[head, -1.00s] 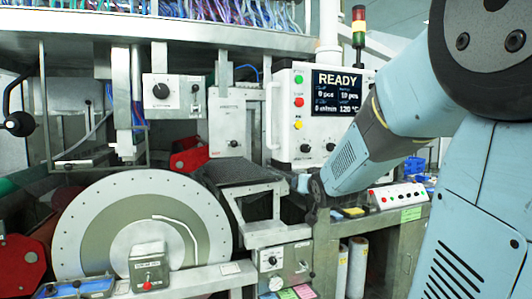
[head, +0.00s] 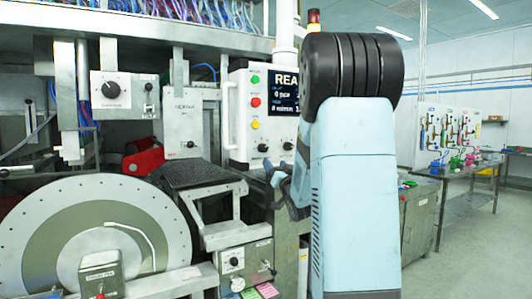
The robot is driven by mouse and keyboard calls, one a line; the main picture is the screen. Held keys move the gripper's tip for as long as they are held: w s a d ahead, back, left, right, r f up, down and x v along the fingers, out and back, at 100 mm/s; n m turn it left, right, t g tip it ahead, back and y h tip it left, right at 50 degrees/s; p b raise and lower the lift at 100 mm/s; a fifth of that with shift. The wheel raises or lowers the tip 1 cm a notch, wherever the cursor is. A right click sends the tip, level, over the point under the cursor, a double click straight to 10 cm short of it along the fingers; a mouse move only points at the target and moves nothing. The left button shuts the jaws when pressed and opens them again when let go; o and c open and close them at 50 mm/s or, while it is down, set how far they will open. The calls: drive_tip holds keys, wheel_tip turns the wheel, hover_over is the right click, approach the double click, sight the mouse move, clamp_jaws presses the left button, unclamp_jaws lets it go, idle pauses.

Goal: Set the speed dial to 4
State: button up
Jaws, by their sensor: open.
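Several black knobs are in view, and their labels are too small to read. A large knob (head: 110,90) sits on a grey box at the upper left. Two small knobs, one left (head: 263,148) and one right (head: 288,146), sit low on the white control panel (head: 238,110). Another knob (head: 234,262) is on a small box below the dark mesh chute. My gripper (head: 277,176) is partly seen below the control panel, left of my blue arm. It is open and touches no knob that I can see. My arm hides the panel's right part and screen edge.
The big grey drum disc (head: 95,240) fills the lower left, with a small box with a red button (head: 100,283) in front. The mesh chute (head: 195,174) lies left of my gripper. Open floor (head: 470,255) and a metal workbench (head: 470,170) are at the right.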

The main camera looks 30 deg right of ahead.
sight(265, 149)
drive_tip(key=x, duration=1)
drive_tip(key=shift+w+r, duration=0.2)
drive_tip(key=shift+w, duration=0.15)
drive_tip(key=c, duration=1)
drive_tip(key=shift+d+n, duration=0.1)
drive_tip(key=shift+n, duration=0.4)
drive_tip(key=n+y, duration=0.2)
drive_tip(key=n, duration=0.1)
drive_tip(key=n+y, duration=0.2)
drive_tip(key=n, duration=0.1)
drive_tip(key=shift+d+n, duration=0.15)
drive_tip(key=shift+n, duration=0.15)
drive_tip(key=shift+d+n+y, duration=0.1)
drive_tip(key=shift+n+y, duration=1.4)
drive_tip(key=shift+n, duration=1.2)
drive_tip(key=shift+g, duration=0.3)
